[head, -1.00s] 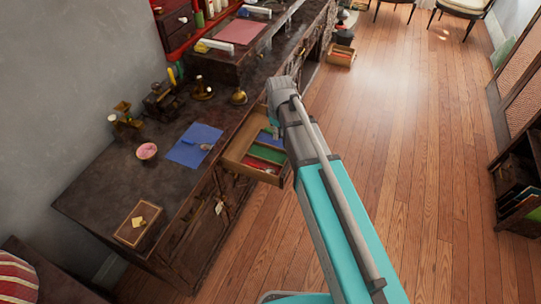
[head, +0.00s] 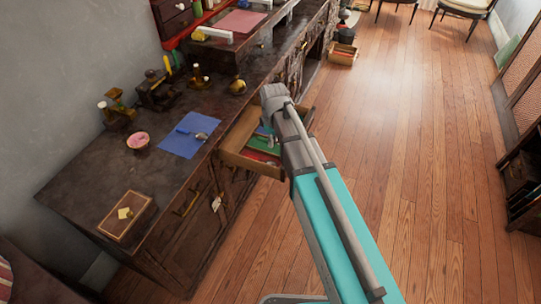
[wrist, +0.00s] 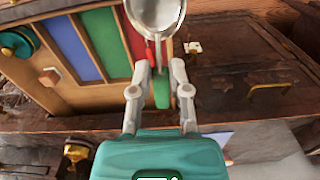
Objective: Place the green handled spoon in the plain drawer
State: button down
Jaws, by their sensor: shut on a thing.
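The green handled spoon (wrist: 157,14) shows its silver bowl and neck in the wrist view, with a green handle between my fingers. My gripper (wrist: 160,85) is shut on it. Behind it is the open wooden drawer (wrist: 47,92), with blue, green and red lined compartments. The head view shows this drawer (head: 240,160) pulled out from the dark cabinet, partly behind my arm. My gripper's fingers and the held spoon are hard to make out there. I cannot tell whether the spoon touches the drawer.
A pink bowl (head: 138,140), a flat box (head: 125,215) and brass items stand nearby. A small wooden crate (head: 343,56) lies on the floor.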

jog(key=shift+a+f+n+b, duration=0.2)
jog(key=shift+f+b, duration=0.4)
jog(key=shift+f, duration=0.3)
jog(key=shift+a+f+n+b, duration=0.2)
jog(key=shift+f+b, duration=0.35)
jog(key=shift+f, duration=0.3)
jog(key=b, duration=0.8)
send_over(267, 147)
jog(key=s, duration=0.2)
notch_tip(267, 147, down, 8)
jog(key=shift+d+r, duration=0.1)
jog(key=shift+d, duration=0.05)
jog(key=shift+w+f+b, duration=0.45)
jog(key=shift+f+b, duration=0.05)
jog(key=shift+f, duration=0.1)
jog(key=shift+w+a+f+b, duration=0.2)
jog(key=shift+w+f+b, duration=0.3)
jog(key=shift+f+b, duration=0.25)
jog(key=shift+s+f+b, duration=0.1)
jog(key=shift+f+b, duration=1.15)
jog(key=shift+f, duration=0.15)
